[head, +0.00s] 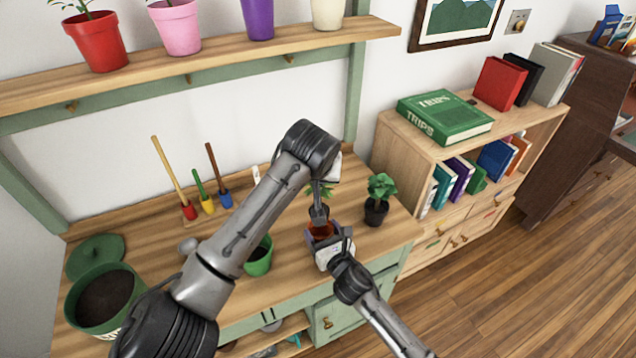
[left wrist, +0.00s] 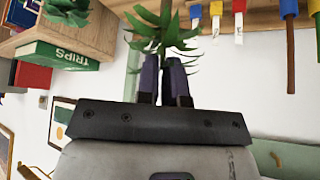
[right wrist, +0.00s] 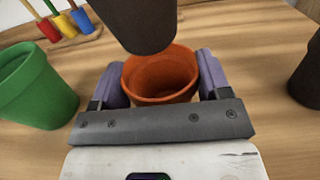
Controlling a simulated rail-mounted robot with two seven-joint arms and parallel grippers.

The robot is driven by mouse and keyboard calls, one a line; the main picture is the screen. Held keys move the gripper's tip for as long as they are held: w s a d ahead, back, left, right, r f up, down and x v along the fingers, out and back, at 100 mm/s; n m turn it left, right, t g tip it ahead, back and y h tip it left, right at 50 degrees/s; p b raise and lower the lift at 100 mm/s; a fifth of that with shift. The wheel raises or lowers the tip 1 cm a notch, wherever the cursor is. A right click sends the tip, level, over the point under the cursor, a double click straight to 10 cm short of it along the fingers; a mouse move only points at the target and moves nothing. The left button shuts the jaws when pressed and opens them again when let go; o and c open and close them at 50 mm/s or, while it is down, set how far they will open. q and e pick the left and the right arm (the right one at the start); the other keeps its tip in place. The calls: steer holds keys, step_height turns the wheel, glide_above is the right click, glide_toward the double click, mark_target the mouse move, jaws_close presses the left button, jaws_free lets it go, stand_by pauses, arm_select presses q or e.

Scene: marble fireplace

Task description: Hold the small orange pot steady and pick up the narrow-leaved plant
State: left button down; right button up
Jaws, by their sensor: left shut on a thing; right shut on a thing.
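The narrow-leaved plant (left wrist: 160,32) is in my left gripper (left wrist: 163,66), which is shut on it just below the leaves. In the head view the plant (head: 312,191) is partly hidden by my left arm. Its dark, tapered root ball (right wrist: 138,20) hangs above the small orange pot in the right wrist view. The orange pot (right wrist: 160,82) stands upright on the bench, its inside visible and empty-looking. My right gripper (right wrist: 160,85) is shut on the pot, one finger on each side. In the head view the pot (head: 321,231) shows between those fingers.
A broad-leaved plant in a dark pot (head: 376,212) stands close by on the right. A green pot (head: 259,262) is to the left, with a large green tub (head: 103,300) farther left. Coloured hand tools (head: 207,203) stand behind. A shelf (head: 210,62) with pots runs above.

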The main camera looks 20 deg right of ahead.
arm_select(q)
steer(key=shift+r, duration=0.15)
arm_select(e)
steer(key=o, duration=1)
steer(key=s+d, duration=0.1)
steer(key=s, duration=1.1)
steer(key=shift+d, duration=0.15)
